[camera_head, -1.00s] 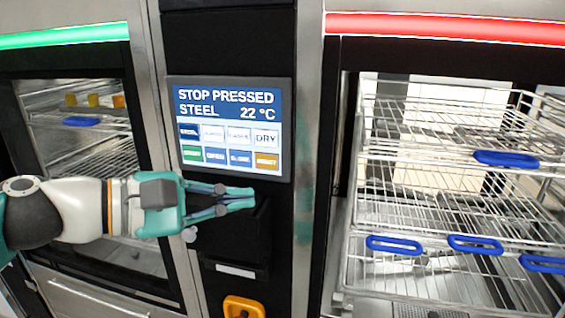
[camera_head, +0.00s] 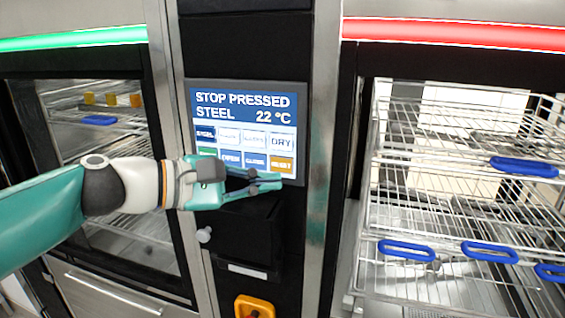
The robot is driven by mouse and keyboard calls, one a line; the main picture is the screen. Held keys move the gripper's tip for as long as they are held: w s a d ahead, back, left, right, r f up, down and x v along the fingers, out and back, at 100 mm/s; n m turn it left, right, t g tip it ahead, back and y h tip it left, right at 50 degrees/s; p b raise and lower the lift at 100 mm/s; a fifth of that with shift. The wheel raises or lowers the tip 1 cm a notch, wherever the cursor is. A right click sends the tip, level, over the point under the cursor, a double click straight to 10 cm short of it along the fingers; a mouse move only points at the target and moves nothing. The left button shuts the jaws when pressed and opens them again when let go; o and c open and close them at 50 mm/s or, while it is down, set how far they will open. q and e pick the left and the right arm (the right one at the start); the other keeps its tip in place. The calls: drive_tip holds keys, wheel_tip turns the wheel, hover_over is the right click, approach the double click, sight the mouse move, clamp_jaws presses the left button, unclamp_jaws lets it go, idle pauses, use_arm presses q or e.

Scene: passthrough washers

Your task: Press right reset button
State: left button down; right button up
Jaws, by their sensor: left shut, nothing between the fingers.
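The right washer's touch screen (camera_head: 245,113) reads "STOP PRESSED", "STEEL" and "22 °C". Its orange button (camera_head: 281,165), with a label that looks like "RESET", is at the lower right of the button grid. My left gripper (camera_head: 279,182) is shut and empty, with its fingertips pointing right. In the picture the tips lie just below the orange button, over the lower edge of the screen. I cannot tell whether they touch the panel. The gripper partly hides the lower left buttons. My right gripper is not in view.
A red light bar (camera_head: 450,33) tops the open right washer, which holds wire racks with blue handles (camera_head: 406,249). A green light bar (camera_head: 75,38) tops the left washer, whose glass door is closed. A yellow-orange fixture (camera_head: 254,307) is below the screen.

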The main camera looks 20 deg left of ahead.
sight(291, 169)
use_arm(q)
drive_tip(key=shift+w, duration=1.5)
drive_tip(key=shift+w, duration=0.1)
drive_tip(key=shift+w+p, duration=0.3)
drive_tip(key=shift+p, duration=0.05)
drive_tip(key=shift+w+r, duration=0.1)
drive_tip(key=shift+w, duration=0.25)
idle(0.8)
idle(0.3)
drive_tip(key=shift+s, duration=0.8)
